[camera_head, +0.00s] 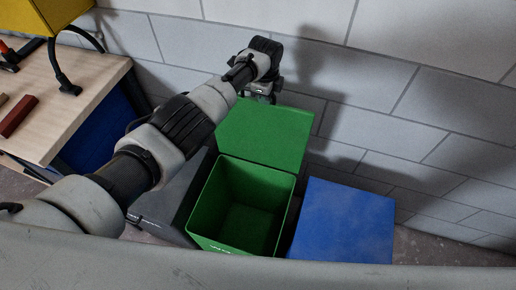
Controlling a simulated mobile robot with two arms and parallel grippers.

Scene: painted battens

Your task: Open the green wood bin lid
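The green wood bin (200,215) stands on the floor in the middle of the view, and its empty-looking inside shows. Its green lid (265,137) is swung up and back towards the wall, so the bin is open. My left arm comes in from the left over the dark bin. My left gripper (262,97) is at the top edge of the raised lid, close to the wall. Its fingers are small and dark, and I cannot tell whether they are open or touching the lid. My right gripper is out of view.
A blue bin (343,222) with a flat closed top stands right of the green bin. A dark grey bin (165,205) stands left, partly behind my arm. A wooden workbench (75,85) with a red batten (18,116) is at the left. A grey block wall (400,90) closes the back.

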